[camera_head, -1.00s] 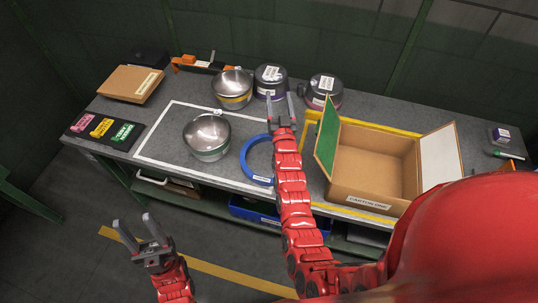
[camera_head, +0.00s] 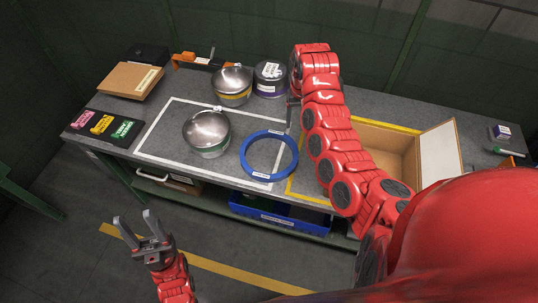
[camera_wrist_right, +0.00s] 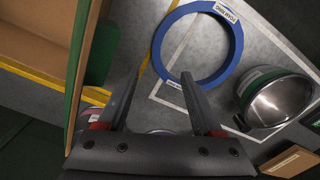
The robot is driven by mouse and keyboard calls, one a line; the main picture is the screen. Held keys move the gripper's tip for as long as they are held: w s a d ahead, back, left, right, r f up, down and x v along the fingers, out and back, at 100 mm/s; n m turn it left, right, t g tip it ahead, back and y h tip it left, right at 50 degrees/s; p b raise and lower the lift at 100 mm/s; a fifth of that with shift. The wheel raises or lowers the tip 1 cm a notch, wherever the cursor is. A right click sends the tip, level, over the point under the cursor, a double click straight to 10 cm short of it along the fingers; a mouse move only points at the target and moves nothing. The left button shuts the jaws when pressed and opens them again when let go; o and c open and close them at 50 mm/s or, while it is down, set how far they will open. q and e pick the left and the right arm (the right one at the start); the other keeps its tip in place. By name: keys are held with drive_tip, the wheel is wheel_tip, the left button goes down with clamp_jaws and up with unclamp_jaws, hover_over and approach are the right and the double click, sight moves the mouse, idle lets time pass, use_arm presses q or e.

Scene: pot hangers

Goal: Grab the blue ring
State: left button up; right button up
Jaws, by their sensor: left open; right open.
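The blue ring (camera_head: 244,155) lies flat on the grey table, across the right part of the white outlined area. It also shows in the right wrist view (camera_wrist_right: 237,45), beyond my right fingertips. My right gripper (camera_wrist_right: 160,95) is open with nothing between its fingers. Its right-hand fingertip overlaps the ring's lower edge in that view, but I cannot tell any contact. In the head view my right arm mostly hides this gripper, above and to the right of the ring. My left gripper (camera_head: 134,219) is open and empty, away from the table at lower left.
A yellow-banded pot (camera_head: 232,84) and a dark pot (camera_head: 270,78) stand behind.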

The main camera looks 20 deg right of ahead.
drive_tip(key=b, duration=0.5)
hover_over(295, 150)
drive_tip(key=f, duration=0.9)
drive_tip(key=shift+s+a, duration=0.25)
drive_tip(key=shift+s, duration=0.05)
drive_tip(key=shift+f+p, duration=0.5)
drive_tip(key=shift+f, duration=0.3)
drive_tip(key=shift+w+f, duration=0.1)
drive_tip(key=shift+f, duration=0.15)
drive_tip(key=shift+d+f+p, duration=0.15)
drive_tip(key=shift+f+p, duration=0.4)
drive_tip(key=shift+p, duration=0.05)
drive_tip(key=shift+w+d+f+p, duration=0.1)
drive_tip(key=shift+w+f+p, duration=0.1)
drive_tip(key=shift+f+p, duration=0.4)
drive_tip(key=shift+f, duration=1.6)
clamp_jaws()
